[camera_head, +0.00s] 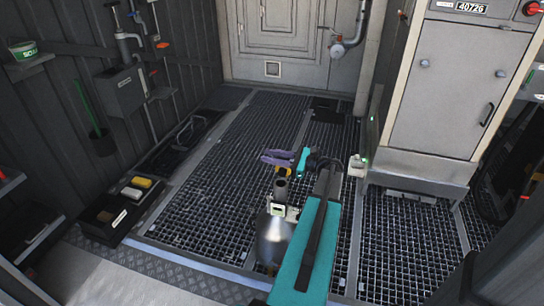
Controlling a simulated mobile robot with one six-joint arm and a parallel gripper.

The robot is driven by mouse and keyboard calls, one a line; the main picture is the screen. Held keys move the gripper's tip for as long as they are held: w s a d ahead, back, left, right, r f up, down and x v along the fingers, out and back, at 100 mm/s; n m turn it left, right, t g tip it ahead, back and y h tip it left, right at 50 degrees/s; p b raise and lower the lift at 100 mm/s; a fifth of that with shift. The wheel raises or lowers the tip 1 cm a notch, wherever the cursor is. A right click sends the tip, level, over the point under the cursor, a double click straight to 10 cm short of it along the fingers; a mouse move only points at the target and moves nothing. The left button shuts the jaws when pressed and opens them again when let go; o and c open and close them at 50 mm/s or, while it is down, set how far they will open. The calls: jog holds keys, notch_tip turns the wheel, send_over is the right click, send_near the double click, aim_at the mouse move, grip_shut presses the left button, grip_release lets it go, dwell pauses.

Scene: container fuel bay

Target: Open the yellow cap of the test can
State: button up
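A black tray (107,215) with a yellow block (142,182) and a pale block (131,192) lies at left. A grey cabinet (446,100) stands at right. Metal grating (225,170) covers the floor and is mostly clear towards the back door (282,35).

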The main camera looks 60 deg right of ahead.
grip_shut()
dwell(1.4)
